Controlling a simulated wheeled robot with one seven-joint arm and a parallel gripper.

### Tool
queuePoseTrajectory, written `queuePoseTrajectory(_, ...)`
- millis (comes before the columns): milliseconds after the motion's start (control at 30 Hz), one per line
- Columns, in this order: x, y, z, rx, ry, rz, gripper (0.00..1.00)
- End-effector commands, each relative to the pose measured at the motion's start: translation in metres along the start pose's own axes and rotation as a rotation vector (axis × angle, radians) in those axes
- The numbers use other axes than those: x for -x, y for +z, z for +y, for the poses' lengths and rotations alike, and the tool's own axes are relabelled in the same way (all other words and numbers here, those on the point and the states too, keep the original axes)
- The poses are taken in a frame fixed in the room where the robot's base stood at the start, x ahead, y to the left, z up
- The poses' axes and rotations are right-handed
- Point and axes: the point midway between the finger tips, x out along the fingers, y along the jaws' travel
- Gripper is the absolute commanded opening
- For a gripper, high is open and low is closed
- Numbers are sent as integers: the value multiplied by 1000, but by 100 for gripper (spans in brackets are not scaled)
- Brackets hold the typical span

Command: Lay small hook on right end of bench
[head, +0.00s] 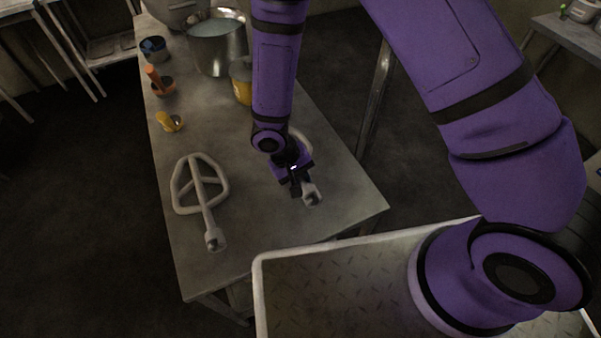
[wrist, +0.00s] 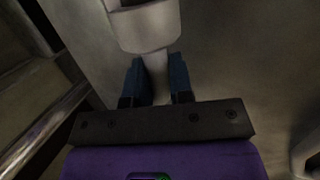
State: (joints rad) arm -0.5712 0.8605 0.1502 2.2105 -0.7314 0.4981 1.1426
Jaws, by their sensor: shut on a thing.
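The small hook (head: 312,196) is a pale grey metal piece with a thick socket end and a curved part that shows just behind my arm. My gripper (head: 299,185) is shut on its shaft, over the near right part of the bench (head: 265,228). In the wrist view the two dark blue fingers (wrist: 158,82) close on the shaft from both sides, with the hook's thick end (wrist: 147,25) beyond them. My arm hides much of the hook in the head view. I cannot tell whether it touches the bench top.
A large flat beater (head: 209,205) lies on the bench to the left. Orange (head: 158,82) and yellow (head: 170,122) handled items, a blue-rimmed cup (head: 153,48), a metal pot (head: 216,45) and a yellow container (head: 241,82) stand farther back. The bench's near end is bare.

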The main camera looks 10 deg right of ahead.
Motion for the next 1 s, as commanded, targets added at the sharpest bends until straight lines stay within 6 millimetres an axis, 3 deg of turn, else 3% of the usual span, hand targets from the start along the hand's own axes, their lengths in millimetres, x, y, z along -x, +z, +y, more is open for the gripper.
queuePoseTrajectory(1000,-11,-2,-3,-1,1,0,0)
